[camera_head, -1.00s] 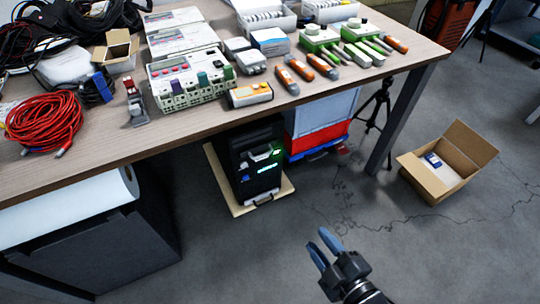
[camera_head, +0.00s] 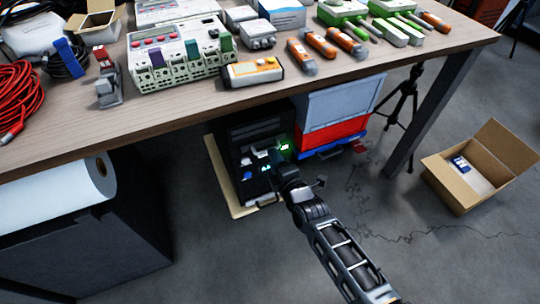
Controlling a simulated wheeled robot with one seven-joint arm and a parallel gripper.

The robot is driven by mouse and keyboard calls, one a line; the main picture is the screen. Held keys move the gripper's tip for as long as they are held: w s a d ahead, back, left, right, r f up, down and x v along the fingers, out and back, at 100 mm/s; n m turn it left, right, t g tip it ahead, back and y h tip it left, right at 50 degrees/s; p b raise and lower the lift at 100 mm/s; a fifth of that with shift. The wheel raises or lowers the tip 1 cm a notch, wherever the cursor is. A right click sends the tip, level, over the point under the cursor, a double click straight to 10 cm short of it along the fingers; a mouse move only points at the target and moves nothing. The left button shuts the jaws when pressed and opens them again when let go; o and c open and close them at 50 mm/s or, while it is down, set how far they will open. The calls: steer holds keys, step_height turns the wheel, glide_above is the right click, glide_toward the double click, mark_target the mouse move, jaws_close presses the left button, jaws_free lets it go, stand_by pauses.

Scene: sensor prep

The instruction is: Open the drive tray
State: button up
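A black computer tower (camera_head: 247,138) stands on a thin wooden board (camera_head: 220,178) under the table. Its front shows green and bluish lights, and the drive tray cannot be clearly picked out on it. My gripper (camera_head: 284,172) is at the lower right of the tower's front, with my arm reaching in from the bottom right. The gripper's fingers are small and partly hidden by the wrist, so I cannot tell whether they are open or touch the tower.
The table (camera_head: 130,137) above holds several instruments and tools. Blue and red bins (camera_head: 330,132) stand right of the tower, with a tripod (camera_head: 408,95) and an open cardboard box (camera_head: 470,170) beyond. A white roll (camera_head: 50,195) lies at left. Floor in front is clear.

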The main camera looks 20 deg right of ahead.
steer(key=shift+b+x, duration=0.8)
steer(key=shift+x, duration=1.3)
steer(key=shift+c, duration=0.2)
jaws_close()
